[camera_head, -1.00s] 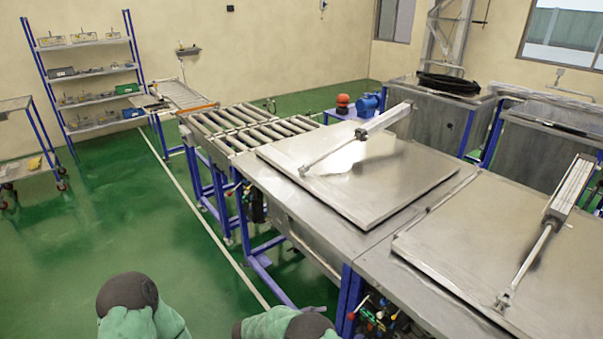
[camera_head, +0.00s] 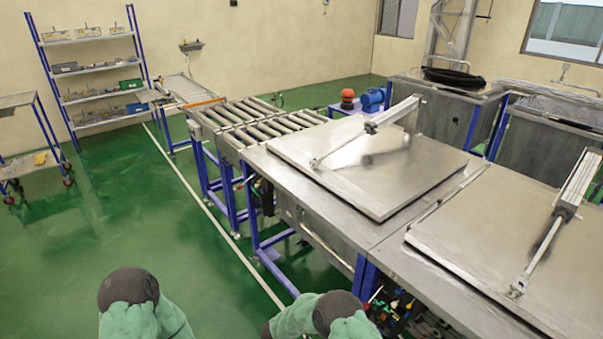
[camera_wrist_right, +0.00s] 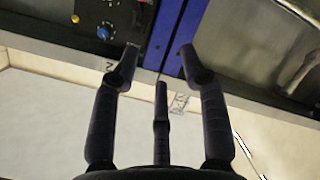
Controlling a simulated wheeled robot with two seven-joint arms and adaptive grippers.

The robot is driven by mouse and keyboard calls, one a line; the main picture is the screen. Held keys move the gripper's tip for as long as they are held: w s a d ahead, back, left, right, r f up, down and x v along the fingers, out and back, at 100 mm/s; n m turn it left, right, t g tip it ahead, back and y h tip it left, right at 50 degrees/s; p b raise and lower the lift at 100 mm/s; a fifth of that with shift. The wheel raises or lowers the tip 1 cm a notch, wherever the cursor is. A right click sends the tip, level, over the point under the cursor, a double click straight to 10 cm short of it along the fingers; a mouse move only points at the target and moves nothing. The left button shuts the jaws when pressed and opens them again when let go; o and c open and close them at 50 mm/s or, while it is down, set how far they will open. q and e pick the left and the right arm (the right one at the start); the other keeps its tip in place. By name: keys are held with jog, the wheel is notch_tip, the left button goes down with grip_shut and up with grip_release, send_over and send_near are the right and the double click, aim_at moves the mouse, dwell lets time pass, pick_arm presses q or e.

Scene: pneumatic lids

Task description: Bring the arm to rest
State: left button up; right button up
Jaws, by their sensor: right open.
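My right gripper (camera_wrist_right: 157,62) shows in the right wrist view with its dark fingers spread apart and nothing between them. A control panel with knobs (camera_wrist_right: 105,22) and a blue frame post (camera_wrist_right: 178,35) lie beyond the fingertips; I cannot tell the exact gap. In the head view only green and dark parts of my arms show at the bottom edge, and neither gripper is visible there. Two flat metal lids lie shut on the long bench, the nearer-left lid (camera_head: 385,185) and the right lid (camera_head: 500,250), each with a pneumatic cylinder on top.
The metal bench (camera_head: 335,230) with blue legs stands close in front and to the right. A roller conveyor (camera_head: 255,122) joins its far end. Metal tanks (camera_head: 450,112) stand behind. A shelf rack (camera_head: 95,70) is at the back left. Green floor (camera_head: 110,220) on the left is open.

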jog(key=s+d+f+g+y, duration=0.1)
jog(key=s+d+f+y, duration=0.2)
jog(key=s+f+y, duration=0.65)
jog(key=s+a+m+g+y, duration=0.1)
jog(key=s+g+y, duration=0.2)
jog(key=s, duration=0.8)
jog(key=s+a+f+g+y+b, duration=0.1)
jog(key=s+a+g+y, duration=0.1)
jog(key=s, duration=1)
jog(key=shift+s+f+m+g+y, duration=0.3)
jog(key=shift+m+g+y, duration=0.1)
jog(key=shift+g+y, duration=0.55)
